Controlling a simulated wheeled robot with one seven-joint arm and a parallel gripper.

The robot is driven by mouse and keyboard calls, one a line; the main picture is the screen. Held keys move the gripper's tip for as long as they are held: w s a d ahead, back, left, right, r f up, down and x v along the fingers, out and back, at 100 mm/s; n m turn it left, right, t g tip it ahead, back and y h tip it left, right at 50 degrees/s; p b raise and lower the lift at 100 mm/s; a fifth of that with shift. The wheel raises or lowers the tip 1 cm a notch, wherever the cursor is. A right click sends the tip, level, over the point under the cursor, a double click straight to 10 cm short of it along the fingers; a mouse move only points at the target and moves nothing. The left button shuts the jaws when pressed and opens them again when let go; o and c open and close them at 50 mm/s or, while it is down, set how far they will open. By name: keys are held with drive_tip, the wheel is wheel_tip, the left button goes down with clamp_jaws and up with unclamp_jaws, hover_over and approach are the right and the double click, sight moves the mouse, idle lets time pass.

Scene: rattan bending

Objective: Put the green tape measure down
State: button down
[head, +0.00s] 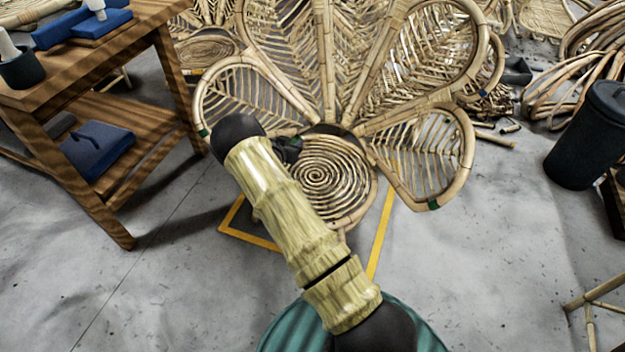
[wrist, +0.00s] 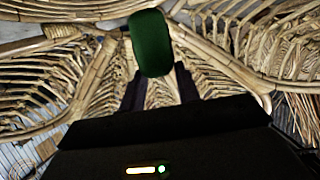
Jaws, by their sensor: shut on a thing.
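The green tape measure (wrist: 150,45) shows in the wrist view as a dark green rounded body at the top middle. My gripper (wrist: 158,85) is shut on it, with a dark finger on either side of its lower end. In the head view my arm reaches out over a flower-shaped rattan chair, and my gripper (head: 288,148) is a small dark shape in front of the chair's spiral seat. The tape measure cannot be made out in the head view. In the wrist view rattan ribs and poles lie behind the tape measure, apparently apart from it.
The rattan chair (head: 322,178) stands within yellow floor lines (head: 381,232). A wooden workbench (head: 100,60) with blue items is at the left. A dark bin (head: 588,140) and rattan coils (head: 580,80) are at the right.

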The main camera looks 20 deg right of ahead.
wheel_tip(320, 180, down, 6)
drive_tip(key=b, duration=0.3)
drive_tip(key=shift+f+b, duration=0.1)
drive_tip(key=shift+b, duration=0.25)
drive_tip(key=shift+f+b, duration=1.2)
drive_tip(key=shift+f, duration=0.65)
drive_tip(key=shift+f, duration=0.2)
drive_tip(key=c, duration=1)
unclamp_jaws()
